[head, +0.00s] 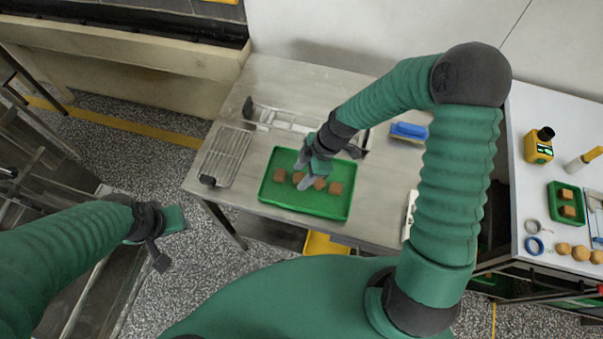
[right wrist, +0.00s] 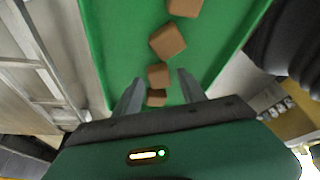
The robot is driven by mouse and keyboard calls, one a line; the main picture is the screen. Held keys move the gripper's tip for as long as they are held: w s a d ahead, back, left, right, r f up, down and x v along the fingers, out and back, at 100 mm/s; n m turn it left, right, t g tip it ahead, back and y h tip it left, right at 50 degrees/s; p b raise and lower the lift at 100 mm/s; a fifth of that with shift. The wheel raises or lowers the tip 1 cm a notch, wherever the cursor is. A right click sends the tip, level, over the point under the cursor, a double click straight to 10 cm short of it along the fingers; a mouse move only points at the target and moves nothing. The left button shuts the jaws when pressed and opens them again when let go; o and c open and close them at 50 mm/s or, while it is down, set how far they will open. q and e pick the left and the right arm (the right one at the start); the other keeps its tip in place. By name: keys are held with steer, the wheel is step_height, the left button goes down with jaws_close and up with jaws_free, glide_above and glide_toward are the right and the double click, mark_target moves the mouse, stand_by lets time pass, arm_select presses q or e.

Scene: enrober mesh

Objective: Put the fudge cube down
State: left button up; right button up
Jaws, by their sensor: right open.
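Several brown fudge cubes lie in a row in a green tray (head: 310,208) on the metal table. In the head view, one fudge cube (head: 297,177) is beside the fingertips of my right gripper (head: 302,172), which is over the tray. In the right wrist view, the right gripper (right wrist: 158,88) is open, with a fudge cube (right wrist: 158,75) seen between its fingers and another just below it. I cannot tell whether the fingers touch a cube. My left gripper (head: 170,238) hangs away from the table at the left; its jaws are unclear.
A wire rack (head: 228,158) lies left of the tray, with a metal frame (head: 285,118) behind it. A blue brush (head: 409,131) lies at the back right of the table. The white bench at right bears a smaller green tray (head: 567,219), a yellow device (head: 539,148) and round balls.

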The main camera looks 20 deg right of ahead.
steer(key=w+v, duration=0.1)
steer(key=v, duration=1)
steer(key=s+d+m+t+h, duration=0.1)
steer(key=s+m+h, duration=0.3)
steer(key=s+m, duration=0.5)
steer(key=d+m, duration=0.1)
steer(key=m, duration=0.6)
steer(key=shift+s+r+t+h, duration=0.25)
steer(key=shift+r+t+h, duration=0.05)
steer(key=shift+t, duration=0.1)
